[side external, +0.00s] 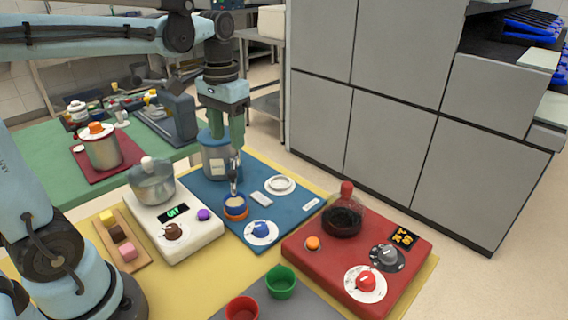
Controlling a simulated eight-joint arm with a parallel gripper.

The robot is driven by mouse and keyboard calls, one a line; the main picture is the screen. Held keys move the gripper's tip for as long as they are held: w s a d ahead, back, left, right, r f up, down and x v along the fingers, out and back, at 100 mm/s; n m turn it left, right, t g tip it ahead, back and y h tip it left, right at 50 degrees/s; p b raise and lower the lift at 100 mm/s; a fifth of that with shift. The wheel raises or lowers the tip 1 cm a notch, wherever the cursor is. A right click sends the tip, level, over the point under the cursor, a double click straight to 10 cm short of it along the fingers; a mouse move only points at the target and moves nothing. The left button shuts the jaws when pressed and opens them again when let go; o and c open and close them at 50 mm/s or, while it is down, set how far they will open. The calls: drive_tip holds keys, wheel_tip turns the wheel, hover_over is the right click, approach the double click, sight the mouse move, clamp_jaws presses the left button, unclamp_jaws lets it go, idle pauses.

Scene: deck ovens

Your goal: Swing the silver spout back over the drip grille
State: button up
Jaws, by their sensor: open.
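My gripper (225,138) points down with its two green fingers apart. It is above and partly in front of a silver tank (217,165) with a blue lid on the blue base (225,223). The slim silver spout (234,178) stands at the tank's front right, below my right finger, and I see nothing between the fingers. Its lower end looks to be over or beside a small blue cup (235,200) with an orange ring under it.
A white scale (190,237) with a steel pot (151,180) stands at left. A red unit (365,262) with a dark glass jug (343,217) is at right. A blue knob (261,228) sits at the base's front. Green (281,282) and red (242,307) cups are at the front.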

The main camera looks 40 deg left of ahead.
sight(232, 171)
wheel_tip(232, 171, down, 8)
drive_tip(key=shift+f, duration=0.25)
idle(0.4)
clamp_jaws()
